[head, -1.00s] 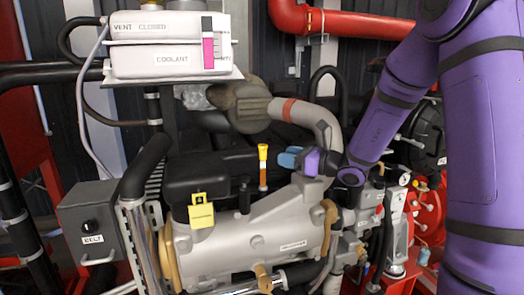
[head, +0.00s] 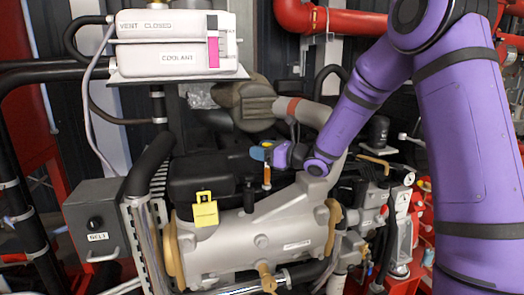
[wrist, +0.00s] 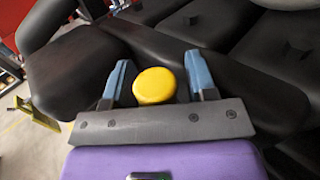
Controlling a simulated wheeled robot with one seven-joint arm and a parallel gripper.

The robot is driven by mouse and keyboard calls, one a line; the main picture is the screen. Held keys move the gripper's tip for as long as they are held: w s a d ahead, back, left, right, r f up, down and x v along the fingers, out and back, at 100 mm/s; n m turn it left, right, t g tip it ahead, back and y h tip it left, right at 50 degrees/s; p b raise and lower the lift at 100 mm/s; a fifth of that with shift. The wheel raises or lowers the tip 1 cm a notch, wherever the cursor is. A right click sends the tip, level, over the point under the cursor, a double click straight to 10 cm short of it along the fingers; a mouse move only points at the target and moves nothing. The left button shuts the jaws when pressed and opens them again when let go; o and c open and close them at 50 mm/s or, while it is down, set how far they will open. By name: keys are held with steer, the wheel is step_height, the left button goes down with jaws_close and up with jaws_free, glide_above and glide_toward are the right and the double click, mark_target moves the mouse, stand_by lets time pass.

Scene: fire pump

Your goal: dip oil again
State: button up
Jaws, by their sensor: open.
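The dipstick (head: 267,174) stands upright on the engine, its orange shaft showing below my gripper in the head view. Its round yellow top (wrist: 154,86) shows in the wrist view, between the two blue fingers. My gripper (head: 258,154) is open around the dipstick's top, with a visible gap on both sides of it in the wrist view (wrist: 160,80).
A yellow tag (head: 205,211) hangs at the front of the black engine cover (head: 200,172). A white coolant tank (head: 175,45) stands above at the left. A grey pipe (head: 320,112) curves close behind my gripper. A grey belt box (head: 95,220) is at the left.

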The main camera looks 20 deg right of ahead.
mark_target(267, 174)
jaws_close()
step_height(267, 174, down, 4)
steer(key=shift+f, duration=0.25)
jaws_free()
